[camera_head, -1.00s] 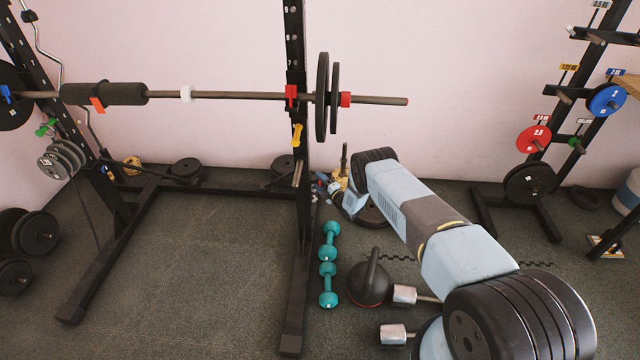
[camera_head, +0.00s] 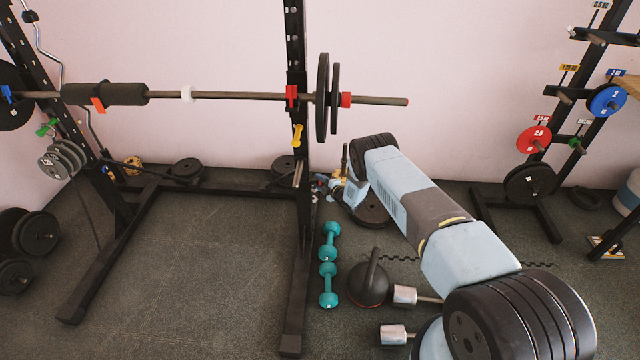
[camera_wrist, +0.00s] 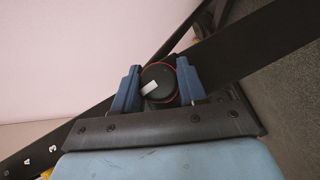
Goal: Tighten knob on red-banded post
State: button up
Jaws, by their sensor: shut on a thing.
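A round dark knob with a thin red ring around it and a white mark on its face (camera_wrist: 157,80) is at the middle of the wrist view. My gripper (camera_wrist: 157,69) has one blue finger on each side of the knob and is shut on it. A black post (camera_wrist: 255,45) runs diagonally behind the knob. In the head view, my gripper (camera_head: 321,183) is low beside the rack's right upright (camera_head: 299,215), partly hidden and small. The knob cannot be made out there, and I see no clear red band on the post.
Teal dumbbells (camera_head: 328,270) and a black kettlebell (camera_head: 369,285) stand on the floor right of the upright. A loaded barbell (camera_head: 240,95) crosses the rack above. A plate tree (camera_head: 560,130) stands at the right. The floor inside the rack is clear.

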jog(key=shift+s+f+g+h, duration=0.2)
jog(key=shift+f+g+h, duration=0.1)
jog(key=o, duration=1)
jog(key=shift+r, duration=0.1)
jog(key=shift+w, duration=0.1)
jog(key=shift+r, duration=0.1)
jog(key=shift+f+v, duration=0.15)
jog(key=shift+v, duration=3.25)
jog(key=shift+f+v, duration=0.15)
jog(key=shift+v, duration=3.25)
